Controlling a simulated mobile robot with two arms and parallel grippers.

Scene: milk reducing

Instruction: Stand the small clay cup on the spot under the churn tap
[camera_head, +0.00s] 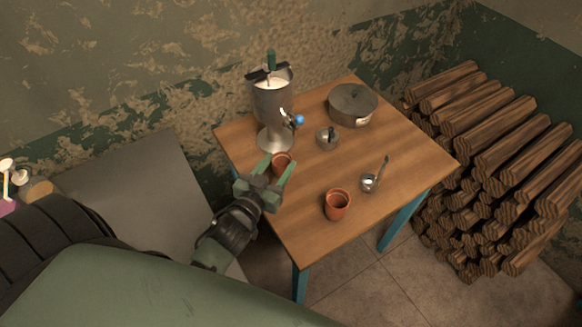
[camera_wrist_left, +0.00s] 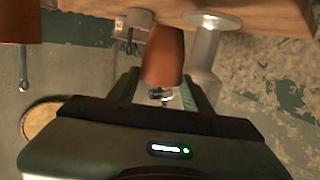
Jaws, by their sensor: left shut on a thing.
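The small clay cup (camera_head: 282,162) is reddish-brown and upright, mouth up, near the table's left edge in the head view. My left gripper (camera_head: 277,171) is shut on it, a finger on each side. The cup also shows between the fingers in the left wrist view (camera_wrist_left: 162,55). I cannot tell whether its base touches the table. The metal churn (camera_head: 271,103) stands behind the cup on a flared foot, and its tap with a blue knob (camera_head: 299,120) points right. The cup is in front of the churn's foot. My right gripper is not in view.
Stacked logs (camera_head: 490,150) flank the table.

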